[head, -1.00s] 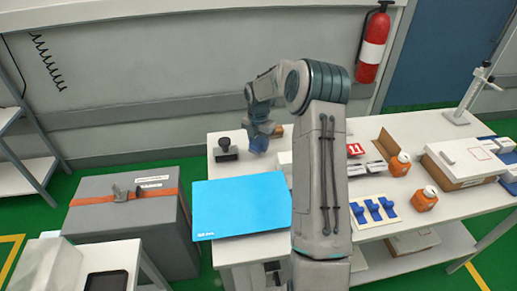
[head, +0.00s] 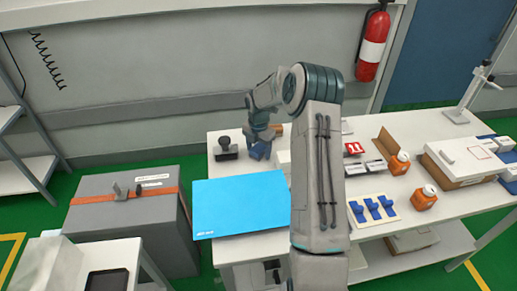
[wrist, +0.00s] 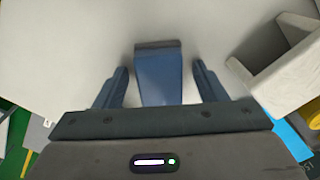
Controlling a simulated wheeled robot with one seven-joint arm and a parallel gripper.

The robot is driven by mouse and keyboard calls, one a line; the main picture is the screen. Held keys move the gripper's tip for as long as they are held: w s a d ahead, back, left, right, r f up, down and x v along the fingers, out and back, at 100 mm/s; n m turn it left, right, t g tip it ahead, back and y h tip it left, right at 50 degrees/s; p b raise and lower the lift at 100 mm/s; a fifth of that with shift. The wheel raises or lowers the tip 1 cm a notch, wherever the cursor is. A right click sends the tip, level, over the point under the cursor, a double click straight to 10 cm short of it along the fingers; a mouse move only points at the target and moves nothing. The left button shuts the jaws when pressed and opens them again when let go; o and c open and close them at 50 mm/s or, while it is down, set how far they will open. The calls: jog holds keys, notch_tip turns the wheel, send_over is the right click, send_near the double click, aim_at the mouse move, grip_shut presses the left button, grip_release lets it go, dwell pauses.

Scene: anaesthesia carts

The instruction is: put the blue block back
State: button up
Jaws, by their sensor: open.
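The blue block (head: 260,151) is at the far left part of the white table, right of a black stamp-like object. In the wrist view the blue block (wrist: 158,78) lies between the two fingers of my gripper (wrist: 161,82), with a gap on each side. My gripper (head: 263,133) is open and low over the table there. A cream holder (head: 374,210) with several blue pieces sits at the table's front, right of my arm. My arm hides part of the table's middle.
The black stamp-like object (head: 226,150) stands close left of my gripper. A bright blue sheet (head: 240,205) lies in front of it. Orange-and-white bottles (head: 425,199) and a white box (head: 470,158) are at right. In the wrist view a white-walled object (wrist: 280,75) stands close right.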

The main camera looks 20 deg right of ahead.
aim_at(258, 148)
notch_tip(258, 148, up, 12)
jog(key=s+a+r+m, duration=0.4)
jog(key=s+a+r, duration=0.1)
jog(key=s+r, duration=0.1)
jog(key=s+a+r+m+t, duration=0.1)
jog(key=s+a+m, duration=0.3)
jog(key=s+m, duration=0.6)
jog(key=s+a+r+m+t, duration=0.2)
jog(key=s+a+m, duration=0.2)
jog(key=s+m, duration=0.7)
jog(key=shift+s+r+b, duration=0.15)
jog(key=shift+s+b, duration=0.25)
jog(key=shift+s, duration=3.35)
